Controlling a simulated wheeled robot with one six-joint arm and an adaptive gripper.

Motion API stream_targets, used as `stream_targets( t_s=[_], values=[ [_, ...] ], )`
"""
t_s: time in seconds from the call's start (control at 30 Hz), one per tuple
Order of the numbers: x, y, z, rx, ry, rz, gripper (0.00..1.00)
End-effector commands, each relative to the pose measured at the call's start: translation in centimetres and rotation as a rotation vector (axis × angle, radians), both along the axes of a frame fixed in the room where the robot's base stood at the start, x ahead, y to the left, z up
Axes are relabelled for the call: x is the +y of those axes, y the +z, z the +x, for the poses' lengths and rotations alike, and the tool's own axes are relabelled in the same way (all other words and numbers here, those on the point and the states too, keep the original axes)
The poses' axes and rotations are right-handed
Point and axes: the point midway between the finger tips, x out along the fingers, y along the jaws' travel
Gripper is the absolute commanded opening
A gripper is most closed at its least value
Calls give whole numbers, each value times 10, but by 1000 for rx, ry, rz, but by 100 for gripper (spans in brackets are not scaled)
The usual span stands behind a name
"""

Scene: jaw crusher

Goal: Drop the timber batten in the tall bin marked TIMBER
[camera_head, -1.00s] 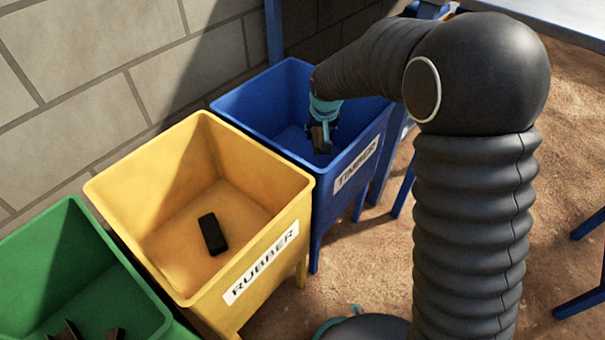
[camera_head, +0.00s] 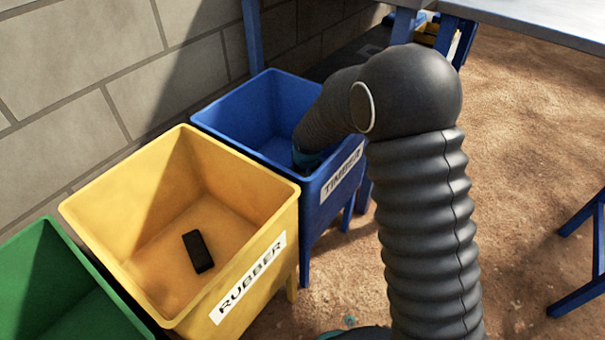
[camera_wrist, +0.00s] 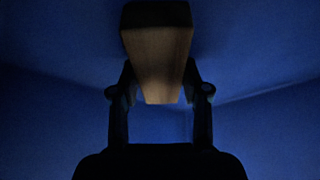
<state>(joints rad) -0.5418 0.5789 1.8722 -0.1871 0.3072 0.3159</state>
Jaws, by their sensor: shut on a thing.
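The tall blue bin marked TIMBER (camera_head: 232,108) stands against the wall, its label facing front. My arm reaches over its front right rim, and my gripper is down inside it, mostly hidden by the arm and rim in the head view. In the wrist view, my gripper (camera_wrist: 160,95) is shut on the timber batten (camera_wrist: 158,45), a brown wooden piece held between the two fingers. Dark blue bin walls surround them. The gap between the batten and the bin floor cannot be judged.
The yellow RUBBER bin (camera_head: 90,205) stands left of the blue bin, with a black block (camera_head: 198,251) on its floor. A green bin (camera_head: 42,240) is at far left. A block wall (camera_head: 60,60) runs behind. A grey-topped table (camera_head: 540,22) is at upper right.

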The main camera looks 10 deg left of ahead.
Motion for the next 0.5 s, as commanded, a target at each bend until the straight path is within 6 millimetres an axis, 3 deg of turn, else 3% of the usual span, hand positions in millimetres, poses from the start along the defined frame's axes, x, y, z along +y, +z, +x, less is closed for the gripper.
stream_targets(
  t_s=[0.33, 0.37, 0.43, 0.5],
  values=[
    [0, -4, 0, -1, 0, 0, 4],
    [0, -2, 0, -1, 0, 0, 53],
    [0, -2, 0, -1, 0, 0, 71],
    [0, -2, 0, -1, 0, 0, 71]
  ],
)
